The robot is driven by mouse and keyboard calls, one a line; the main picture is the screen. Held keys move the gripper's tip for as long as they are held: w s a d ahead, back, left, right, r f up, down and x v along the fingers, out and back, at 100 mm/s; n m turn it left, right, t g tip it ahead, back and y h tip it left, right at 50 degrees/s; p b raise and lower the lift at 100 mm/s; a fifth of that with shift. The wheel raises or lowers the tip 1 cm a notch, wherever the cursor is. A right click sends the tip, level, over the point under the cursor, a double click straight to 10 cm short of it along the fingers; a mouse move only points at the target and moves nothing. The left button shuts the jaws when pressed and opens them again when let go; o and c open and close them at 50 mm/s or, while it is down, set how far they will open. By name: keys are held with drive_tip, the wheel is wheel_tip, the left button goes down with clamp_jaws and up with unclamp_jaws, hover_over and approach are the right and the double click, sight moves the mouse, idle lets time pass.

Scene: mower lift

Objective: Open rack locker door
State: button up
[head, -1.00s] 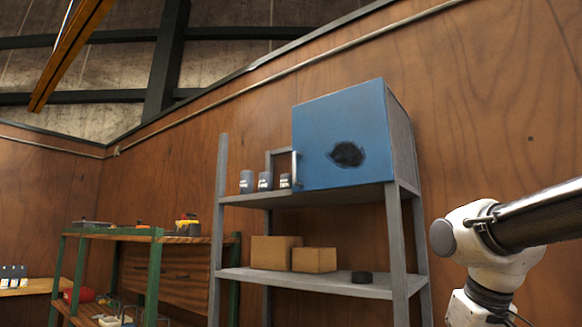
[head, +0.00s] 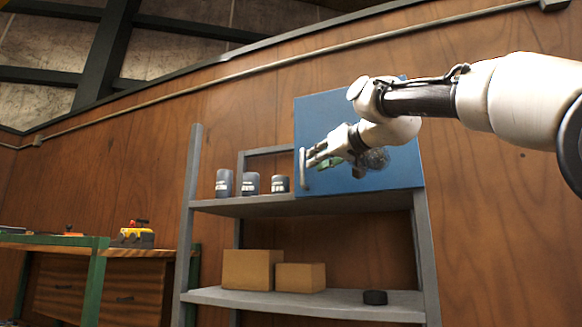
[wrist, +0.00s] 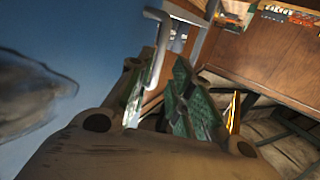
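The blue locker (head: 330,115) sits on the top shelf of the grey rack, and its door looks shut. A pale vertical handle (head: 302,168) is at the door's left edge. My gripper (head: 315,156) is in front of the door, its fingertips close to the handle. In the wrist view my gripper (wrist: 158,98) has its green-padded fingers apart, with the handle (wrist: 160,50) in line with the gap between them. I cannot tell whether a finger touches the handle. My arm hides part of the door and its dark patch (wrist: 30,95).
Several grey cans (head: 250,184) stand on the top shelf (head: 240,206) left of the locker. Two cardboard boxes (head: 252,270) and a dark round object (head: 375,297) are on the lower shelf. A green-framed workbench (head: 95,265) is at the left.

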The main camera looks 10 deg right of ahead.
sight(303, 162)
drive_tip(key=shift+n+t, duration=0.3)
drive_tip(key=x, duration=0.5)
drive_tip(key=r+x, duration=0.1)
drive_tip(key=x, duration=0.2)
drive_tip(key=shift+d, duration=0.1)
drive_tip(key=shift+c, duration=0.4)
clamp_jaws()
